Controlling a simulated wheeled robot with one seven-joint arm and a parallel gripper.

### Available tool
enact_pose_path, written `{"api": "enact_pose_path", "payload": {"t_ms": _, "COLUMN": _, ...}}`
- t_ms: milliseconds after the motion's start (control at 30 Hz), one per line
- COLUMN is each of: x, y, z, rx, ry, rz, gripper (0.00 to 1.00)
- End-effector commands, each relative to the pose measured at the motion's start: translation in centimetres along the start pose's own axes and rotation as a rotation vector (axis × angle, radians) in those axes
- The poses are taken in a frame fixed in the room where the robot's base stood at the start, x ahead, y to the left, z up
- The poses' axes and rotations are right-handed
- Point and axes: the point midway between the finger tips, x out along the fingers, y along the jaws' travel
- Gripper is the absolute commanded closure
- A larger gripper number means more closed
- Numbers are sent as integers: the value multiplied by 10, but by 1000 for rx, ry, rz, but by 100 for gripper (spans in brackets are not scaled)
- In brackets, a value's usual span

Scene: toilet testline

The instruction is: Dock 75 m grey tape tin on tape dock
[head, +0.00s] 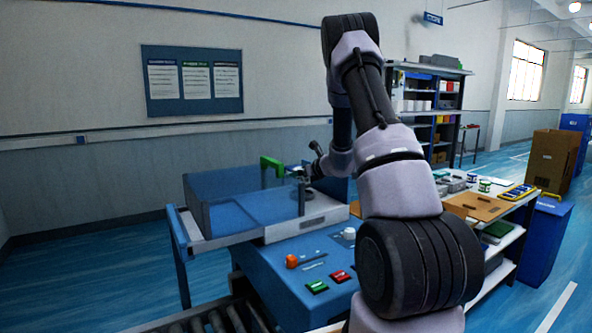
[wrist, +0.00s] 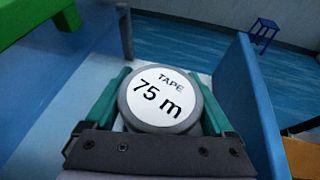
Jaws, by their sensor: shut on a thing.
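The grey tape tin (wrist: 160,122), round with a white lid face reading "TAPE 75 m", sits between the teal fingers of my gripper (wrist: 163,78) in the wrist view. The fingers are shut on its two sides. In the head view my gripper (head: 306,174) is at the far end of my arm, over the right end of the blue test bench and close to a green bracket. The tin is too small to make out clearly there. A pale surface shows around the tin in the wrist view; I cannot tell whether the tin touches it. No tape dock can be clearly identified.
The green bracket (head: 271,165) stands left of my gripper, beside a clear-walled blue enclosure (head: 225,205). A blue panel (wrist: 252,100) rises close on the right in the wrist view. A control panel with red (head: 342,276) and green (head: 317,286) buttons is in front.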

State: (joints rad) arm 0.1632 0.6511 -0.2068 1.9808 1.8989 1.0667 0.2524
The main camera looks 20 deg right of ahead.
Motion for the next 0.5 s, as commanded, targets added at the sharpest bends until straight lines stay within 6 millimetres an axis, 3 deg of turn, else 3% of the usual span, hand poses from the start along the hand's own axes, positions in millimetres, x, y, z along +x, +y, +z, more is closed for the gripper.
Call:
{"api": "enact_pose_path", "payload": {"t_ms": 233, "x": 8, "y": 0, "z": -20, "rx": 0, "ry": 0, "rz": 1, "gripper": 88}}
{"api": "enact_pose_path", "payload": {"t_ms": 500, "x": 10, "y": 0, "z": -24, "rx": 0, "ry": -2, "rz": 0, "gripper": 88}}
